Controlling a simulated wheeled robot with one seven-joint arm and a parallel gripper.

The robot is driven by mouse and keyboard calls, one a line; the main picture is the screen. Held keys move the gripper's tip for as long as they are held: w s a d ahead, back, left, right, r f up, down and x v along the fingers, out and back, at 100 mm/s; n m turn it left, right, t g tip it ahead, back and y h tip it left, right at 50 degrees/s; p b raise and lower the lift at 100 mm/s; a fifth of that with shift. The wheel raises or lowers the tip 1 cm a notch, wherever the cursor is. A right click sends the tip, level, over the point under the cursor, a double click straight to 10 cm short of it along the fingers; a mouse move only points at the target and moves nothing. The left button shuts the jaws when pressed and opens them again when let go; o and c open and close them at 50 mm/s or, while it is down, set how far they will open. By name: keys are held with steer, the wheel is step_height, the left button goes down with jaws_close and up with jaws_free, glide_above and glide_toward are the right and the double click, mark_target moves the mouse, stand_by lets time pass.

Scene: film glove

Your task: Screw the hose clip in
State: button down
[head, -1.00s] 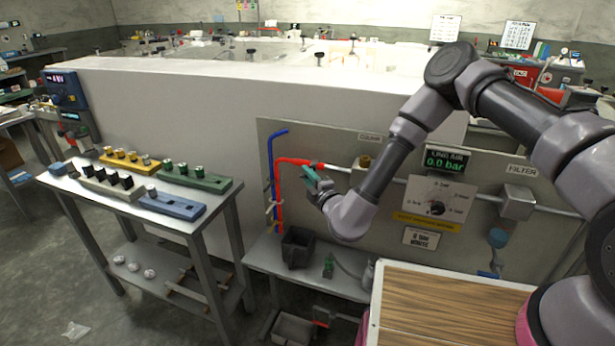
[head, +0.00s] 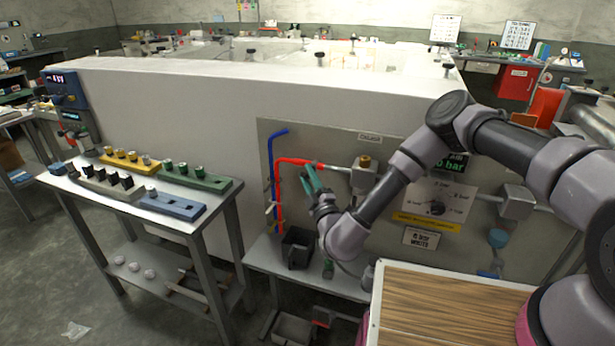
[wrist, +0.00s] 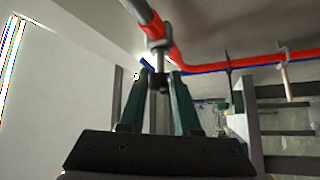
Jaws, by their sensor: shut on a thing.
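The red hose (head: 296,161) bends at the panel and runs right toward a grey pipe and valve body; it also shows across the top of the wrist view (wrist: 220,65). In the wrist view a grey metal clip (wrist: 155,30) sits around the hose end, with a dark screw head (wrist: 158,82) hanging below it. My gripper (wrist: 160,78), with green fingers, points up from beneath and is shut on this screw head. In the head view my gripper (head: 310,176) is just under the hose; the clip is too small to make out there.
A blue hose (head: 271,165) runs beside the red one. A black open bin (head: 297,247) stands on the shelf below my gripper. A side table (head: 130,190) with coloured fitting racks stands left. A wood-topped cabinet (head: 450,305) is at front right.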

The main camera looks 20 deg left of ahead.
steer(key=c, duration=0.8)
jaws_free()
steer(key=v, duration=1.1)
